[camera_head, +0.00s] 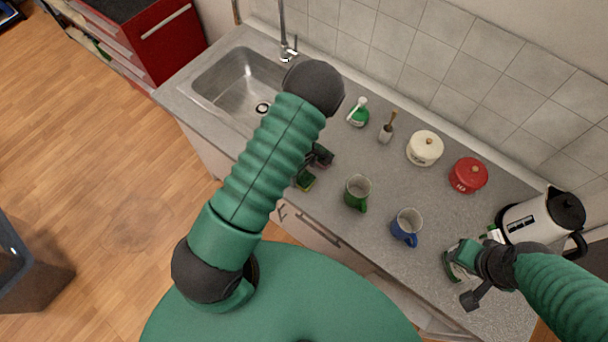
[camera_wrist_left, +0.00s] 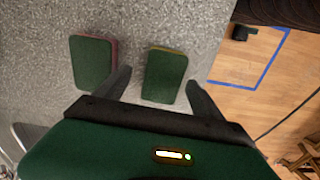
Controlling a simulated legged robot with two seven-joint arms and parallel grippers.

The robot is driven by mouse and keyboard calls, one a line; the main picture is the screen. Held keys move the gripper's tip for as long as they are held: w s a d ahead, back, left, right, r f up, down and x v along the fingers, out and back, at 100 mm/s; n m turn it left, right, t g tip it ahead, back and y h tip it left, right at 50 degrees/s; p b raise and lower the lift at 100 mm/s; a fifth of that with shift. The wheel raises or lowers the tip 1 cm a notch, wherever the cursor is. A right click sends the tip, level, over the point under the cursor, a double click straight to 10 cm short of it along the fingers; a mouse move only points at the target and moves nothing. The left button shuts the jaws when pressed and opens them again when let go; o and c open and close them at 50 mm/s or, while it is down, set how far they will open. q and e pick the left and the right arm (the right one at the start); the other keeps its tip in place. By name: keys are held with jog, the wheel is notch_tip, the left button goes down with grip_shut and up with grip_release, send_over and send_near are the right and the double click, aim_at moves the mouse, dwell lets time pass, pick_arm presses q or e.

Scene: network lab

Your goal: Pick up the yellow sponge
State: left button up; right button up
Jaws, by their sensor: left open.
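The yellow sponge (camera_wrist_left: 165,76) lies on the counter in the left wrist view, green scouring side up with a thin yellow edge. It also shows in the head view (camera_head: 305,181), partly hidden by my left arm. My left gripper (camera_wrist_left: 158,82) is open above it, with one finger on each side of it in the picture. Whether the fingers touch it I cannot tell. In the head view my left gripper (camera_head: 320,156) is mostly behind the arm. My right gripper (camera_head: 468,275) is over the counter at the right; its jaws are unclear.
A second sponge (camera_wrist_left: 92,62), green with a pink edge, lies left of the yellow one. A green mug (camera_head: 357,194) and a blue mug (camera_head: 406,228) stand nearby. The sink (camera_head: 235,85) is at the left. The counter edge is close to the yellow sponge.

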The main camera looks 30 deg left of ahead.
pick_arm(q)
jog(key=shift+s+f, duration=0.2)
jog(key=shift+f, duration=0.3)
jog(key=shift+s+f, duration=0.15)
jog(key=shift+f, duration=0.3)
jog(key=shift+a+f, duration=0.15)
jog(key=shift+a, duration=0.05)
jog(key=shift+w+a+f, duration=0.2)
jog(key=shift+w+a, duration=0.05)
jog(key=shift+a, duration=0.1)
jog(key=shift+c, duration=3)
jog(key=shift+d+r, duration=0.1)
jog(key=shift+d, duration=0.25)
jog(key=c, duration=0.8)
pick_arm(e)
jog(key=shift+s+a+r, duration=0.1)
jog(key=shift+s+r, duration=0.2)
jog(key=shift+r, duration=0.25)
